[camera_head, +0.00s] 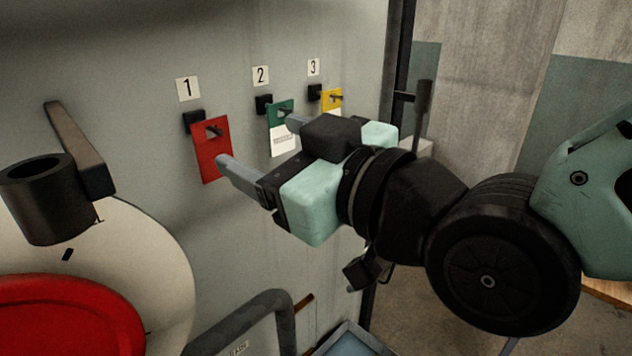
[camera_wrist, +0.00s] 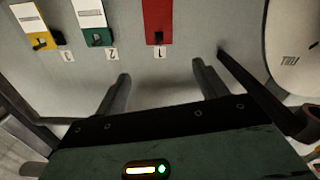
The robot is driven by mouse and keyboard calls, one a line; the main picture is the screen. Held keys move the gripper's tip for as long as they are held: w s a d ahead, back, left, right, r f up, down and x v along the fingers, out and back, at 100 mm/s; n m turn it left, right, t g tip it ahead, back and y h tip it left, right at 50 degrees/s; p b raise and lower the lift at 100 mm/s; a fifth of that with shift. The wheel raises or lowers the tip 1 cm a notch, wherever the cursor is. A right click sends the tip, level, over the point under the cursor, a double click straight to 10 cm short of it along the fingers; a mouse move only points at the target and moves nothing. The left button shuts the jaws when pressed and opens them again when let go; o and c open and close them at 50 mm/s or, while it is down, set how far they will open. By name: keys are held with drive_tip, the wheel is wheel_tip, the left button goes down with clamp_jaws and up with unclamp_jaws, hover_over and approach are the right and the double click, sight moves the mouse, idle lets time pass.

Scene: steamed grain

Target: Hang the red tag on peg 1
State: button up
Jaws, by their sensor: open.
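The red tag (camera_head: 209,160) hangs on peg 1 (camera_head: 214,132), below the "1" label (camera_head: 187,88); the peg's end shows through the tag's hole. In the wrist view, which is upside down, the red tag (camera_wrist: 158,20) is at the top centre, with its lower end cut off. My gripper (camera_head: 257,142) is open and empty in front of the panel. In the head view its near finger overlaps the tag's right edge. The wrist view shows both fingers (camera_wrist: 161,72) apart from the tag, with nothing between them.
A green and white tag (camera_head: 281,115) hangs on peg 2 and a yellow and white tag (camera_head: 331,101) on peg 3. Left of peg 1, a dark cylinder (camera_head: 45,205) on a lever sticks out above a red wheel (camera_head: 60,318). A grey handle (camera_head: 250,312) is below.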

drive_tip(key=b+v, duration=0.5)
drive_tip(key=v, duration=0.1)
drive_tip(key=d+f+m+g+h, duration=0.1)
drive_tip(key=d+f+g+h, duration=0.15)
drive_tip(key=f, duration=0.55)
drive_tip(key=d+f+m+g+h, duration=0.1)
drive_tip(key=d+f+g+h, duration=0.2)
drive_tip(key=f, duration=0.5)
drive_tip(key=s+d+f+m+g+h, duration=0.2)
drive_tip(key=s+d+f+g+h, duration=0.4)
drive_tip(key=d+f, duration=0.3)
drive_tip(key=shift+d+h, duration=0.55)
drive_tip(key=shift+h, duration=0.2)
drive_tip(key=shift+s+f, duration=0.1)
drive_tip(key=shift+f, duration=0.05)
